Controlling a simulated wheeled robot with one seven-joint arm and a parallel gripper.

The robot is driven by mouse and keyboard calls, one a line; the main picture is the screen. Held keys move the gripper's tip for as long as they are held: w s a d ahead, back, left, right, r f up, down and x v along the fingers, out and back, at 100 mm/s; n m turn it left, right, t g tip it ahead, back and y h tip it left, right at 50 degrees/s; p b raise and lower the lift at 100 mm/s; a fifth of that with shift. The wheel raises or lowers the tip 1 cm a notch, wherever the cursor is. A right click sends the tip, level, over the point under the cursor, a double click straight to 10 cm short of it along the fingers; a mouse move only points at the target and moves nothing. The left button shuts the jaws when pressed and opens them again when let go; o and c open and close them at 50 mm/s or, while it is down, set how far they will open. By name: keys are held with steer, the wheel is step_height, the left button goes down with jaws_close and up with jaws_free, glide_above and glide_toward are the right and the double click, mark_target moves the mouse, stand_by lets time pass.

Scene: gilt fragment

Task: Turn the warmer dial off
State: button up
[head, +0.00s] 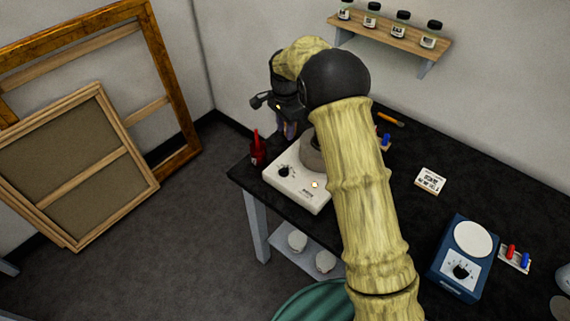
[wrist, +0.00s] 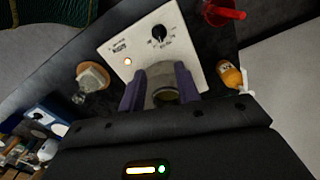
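The white warmer (head: 297,189) sits at the left end of the black bench. Its black dial (head: 284,171) is on the front left of its top, and an orange lamp (head: 315,184) beside it is lit. In the wrist view the dial (wrist: 158,33) and lit lamp (wrist: 127,62) are clear, but the exact setting is too small to read. A grey pot (head: 312,152) stands on the warmer, partly hidden by my arm. My gripper (wrist: 160,76) is open, its purple fingers appearing either side of the pot in the wrist view; I cannot tell whether they touch it.
A red bottle (head: 258,151) stands left of the warmer. An orange bottle (wrist: 222,73) shows in the wrist view. A blue device (head: 461,270) with a dial sits at right, beside red and blue tubes (head: 517,255). A shelf (head: 385,38) holds jars. Frames lean at left.

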mark_target(285, 167)
step_height(285, 167, down, 17)
steer(key=p, duration=0.5)
steer(key=shift+c, duration=0.4)
jaws_close()
